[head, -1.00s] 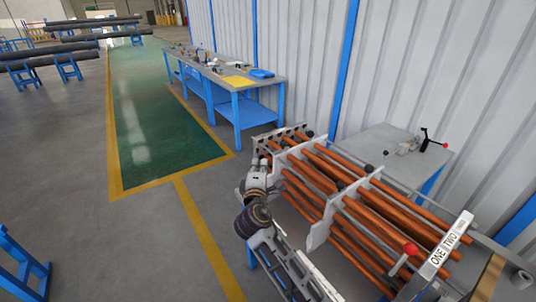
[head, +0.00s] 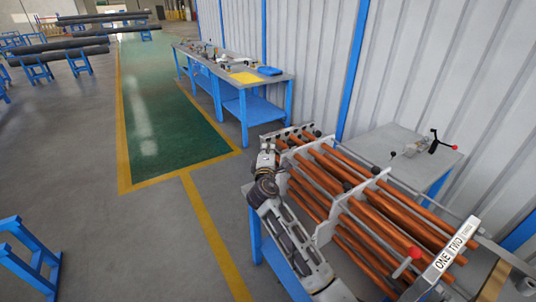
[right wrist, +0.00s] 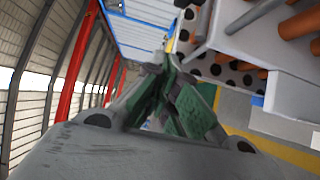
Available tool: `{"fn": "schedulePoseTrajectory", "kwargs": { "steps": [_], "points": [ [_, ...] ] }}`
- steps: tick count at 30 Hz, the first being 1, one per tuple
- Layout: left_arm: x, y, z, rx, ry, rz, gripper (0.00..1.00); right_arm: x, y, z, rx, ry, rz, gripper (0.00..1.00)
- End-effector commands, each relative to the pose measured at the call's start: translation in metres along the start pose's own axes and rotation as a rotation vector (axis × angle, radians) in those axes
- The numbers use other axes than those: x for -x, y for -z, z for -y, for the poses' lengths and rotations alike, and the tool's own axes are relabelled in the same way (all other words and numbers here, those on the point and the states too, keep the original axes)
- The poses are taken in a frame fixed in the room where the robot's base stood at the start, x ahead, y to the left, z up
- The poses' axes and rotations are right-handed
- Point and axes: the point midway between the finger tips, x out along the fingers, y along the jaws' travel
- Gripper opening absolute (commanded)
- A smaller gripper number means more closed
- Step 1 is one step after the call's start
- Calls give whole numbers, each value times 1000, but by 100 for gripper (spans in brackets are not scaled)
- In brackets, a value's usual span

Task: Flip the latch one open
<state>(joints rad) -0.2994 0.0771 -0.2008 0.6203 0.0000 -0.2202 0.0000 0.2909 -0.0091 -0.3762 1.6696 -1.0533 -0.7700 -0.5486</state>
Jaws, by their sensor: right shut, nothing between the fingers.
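The flanged shell's tube bundle, with copper-coloured tubes (head: 375,212) and white plates, lies on a blue-framed stand at the lower right. A white plate labelled ONE and TWO (head: 457,246) is at its near end. A red-knobbed lever (head: 413,254) stands by the ONE side; whether this is latch one I cannot tell. My right gripper (head: 267,150) is at the bundle's far left end, well away from the label. In the right wrist view its green-padded fingers (right wrist: 165,92) are shut and empty, beside a white perforated plate (right wrist: 225,70). My left gripper is not in view.
A grey table (head: 400,150) behind the bundle holds a clamp with a black handle and red knob (head: 440,143). A blue workbench (head: 245,85) stands along the wall. A blue stand (head: 28,252) is at lower left. The floor between is clear.

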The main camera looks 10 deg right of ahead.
Motion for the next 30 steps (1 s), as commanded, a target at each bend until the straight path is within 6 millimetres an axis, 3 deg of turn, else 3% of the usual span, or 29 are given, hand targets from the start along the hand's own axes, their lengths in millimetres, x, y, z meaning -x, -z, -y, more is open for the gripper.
{"fn": "schedulePoseTrajectory", "kwargs": {
  "steps": [4, 17, 30],
  "points": [
    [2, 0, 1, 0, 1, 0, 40, -12, 0, -1, 0, 0, 1, 0],
    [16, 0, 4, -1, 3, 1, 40, -20, -36, -1, 0, 0, 0, 0],
    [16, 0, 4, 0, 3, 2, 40, -22, -40, 0, 0, 0, 1, 0]
  ]
}}
